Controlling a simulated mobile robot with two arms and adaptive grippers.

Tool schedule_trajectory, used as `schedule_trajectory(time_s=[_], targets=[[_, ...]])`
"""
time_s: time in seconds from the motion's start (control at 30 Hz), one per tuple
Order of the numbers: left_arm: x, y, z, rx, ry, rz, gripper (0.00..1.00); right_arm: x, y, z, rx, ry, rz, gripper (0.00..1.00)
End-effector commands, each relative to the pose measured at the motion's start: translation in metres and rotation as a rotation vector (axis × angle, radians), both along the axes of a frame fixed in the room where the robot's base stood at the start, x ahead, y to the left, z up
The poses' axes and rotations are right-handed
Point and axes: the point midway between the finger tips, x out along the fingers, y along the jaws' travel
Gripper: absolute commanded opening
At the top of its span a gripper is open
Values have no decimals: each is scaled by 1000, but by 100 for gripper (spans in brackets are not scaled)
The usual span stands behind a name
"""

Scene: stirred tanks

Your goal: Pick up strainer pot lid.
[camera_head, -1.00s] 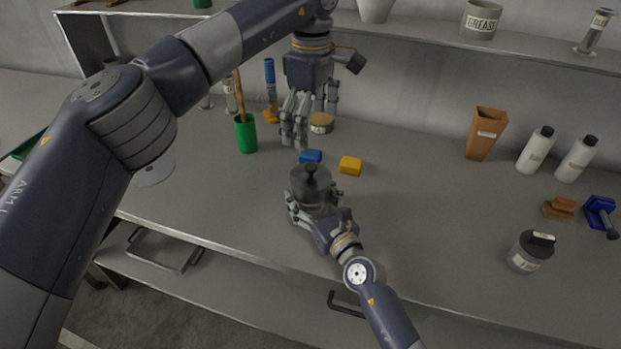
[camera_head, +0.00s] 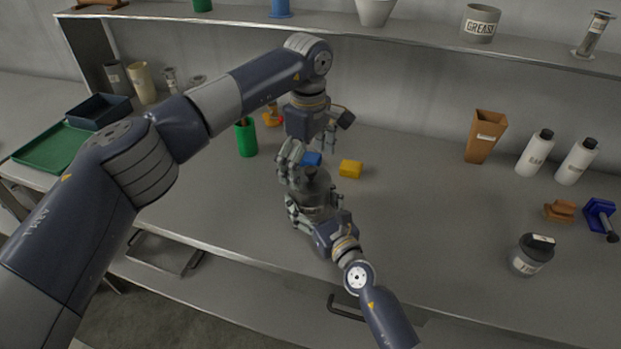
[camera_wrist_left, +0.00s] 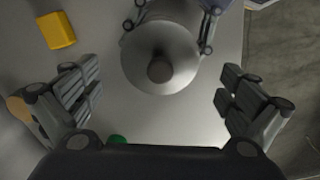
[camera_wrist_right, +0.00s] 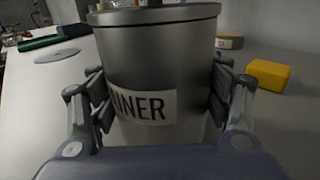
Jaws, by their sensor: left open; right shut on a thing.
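My right gripper (camera_head: 312,212) is shut around the pot's body, with fingers on both sides in the right wrist view. My left gripper (camera_head: 305,172) is open above the lid, pointing down. In the left wrist view its fingers (camera_wrist_left: 160,100) are spread wide, with the knob between and slightly ahead of them, not touched. In the head view the left fingers partly hide the lid.
A green cup (camera_head: 246,138) stands to the left. A brown tapered container (camera_head: 485,136), white bottles (camera_head: 535,153) and a dark jar (camera_head: 532,254) stand to the right. Bench between is clear.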

Motion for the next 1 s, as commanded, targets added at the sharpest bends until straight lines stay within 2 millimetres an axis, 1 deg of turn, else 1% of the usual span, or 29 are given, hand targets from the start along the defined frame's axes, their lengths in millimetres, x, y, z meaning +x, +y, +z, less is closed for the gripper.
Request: schedule_trajectory(time_s=[0.03, 0.1, 0.33, 0.37, 0.4, 0.47, 0.5, 0.57, 0.6, 0.77, 0.8, 1.0], targets=[[0, 0, -9, -1, 2, 0, 99, 0, 0, 0, 0, 0, 0, 45], [0, 0, -15, 0, 1, 0, 99, 0, 0, 0, 0, 0, 0, 45], [0, -1, -18, -1, -1, 0, 99, 0, 0, 0, 0, 0, 0, 45], [0, -1, -18, -1, -1, 0, 94, 0, 0, 0, 0, 0, 0, 45], [0, -1, -18, -1, -1, 0, 85, 0, 0, 0, 0, 0, 0, 45], [0, -1, -18, -1, -1, 0, 72, 0, 0, 0, 0, 0, 0, 45], [0, -1, -18, -1, -1, 0, 63, 0, 0, 0, 0, 0, 0, 45], [0, -1, -18, -1, -1, 0, 49, 0, 0, 0, 0, 0, 0, 45], [0, -1, -18, -1, -1, 0, 40, 0, 0, 0, 0, 0, 0, 45], [0, -1, -19, -1, -1, 1, 4, 0, 1, 0, 0, -1, 1, 45], [0, -1, -20, 0, 0, 1, 0, 0, 1, 0, 0, -1, 1, 45], [0, 0, -22, 1, 2, 1, 0, 0, 2, 1, 0, -3, 2, 45]])
